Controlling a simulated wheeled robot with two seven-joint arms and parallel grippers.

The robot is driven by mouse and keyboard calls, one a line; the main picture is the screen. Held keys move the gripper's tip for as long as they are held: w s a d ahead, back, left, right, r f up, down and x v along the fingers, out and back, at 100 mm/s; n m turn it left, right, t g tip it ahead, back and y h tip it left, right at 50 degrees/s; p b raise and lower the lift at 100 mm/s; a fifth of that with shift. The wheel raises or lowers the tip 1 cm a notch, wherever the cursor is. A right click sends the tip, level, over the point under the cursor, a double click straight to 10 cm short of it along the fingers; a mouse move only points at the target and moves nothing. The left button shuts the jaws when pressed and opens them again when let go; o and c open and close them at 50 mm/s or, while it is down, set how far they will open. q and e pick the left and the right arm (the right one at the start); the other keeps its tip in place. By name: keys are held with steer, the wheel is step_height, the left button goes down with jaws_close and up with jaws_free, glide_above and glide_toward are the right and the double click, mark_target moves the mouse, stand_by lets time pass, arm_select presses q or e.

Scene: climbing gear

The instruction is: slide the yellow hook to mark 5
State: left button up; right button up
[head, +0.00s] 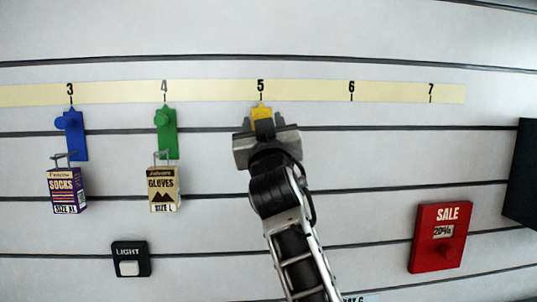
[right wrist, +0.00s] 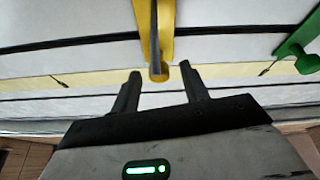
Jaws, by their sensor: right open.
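The yellow hook (head: 261,112) is on the slatted wall directly under mark 5 (head: 261,87), its top pointer lined up with the tick as far as I can see. My right gripper (head: 266,131) is in front of it and hides its lower part. In the right wrist view the yellow hook (right wrist: 153,30) comes down between the two spread fingertips of my open right gripper (right wrist: 158,77), with a gap on each side. My left gripper is not in view.
A green hook (head: 166,135) with a gloves box (head: 164,190) is under mark 4. A blue hook (head: 76,135) with a socks box (head: 67,192) is under mark 3. A light switch (head: 130,259) and red sale sign (head: 439,238) are lower. The rail right of mark 5 is clear.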

arm_select(q)
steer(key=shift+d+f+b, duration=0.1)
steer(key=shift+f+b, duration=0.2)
steer(key=shift+b, duration=0.85)
arm_select(e)
steer(key=v, duration=1.3)
steer(key=shift+s+f, duration=0.15)
steer(key=shift+s, duration=0.2)
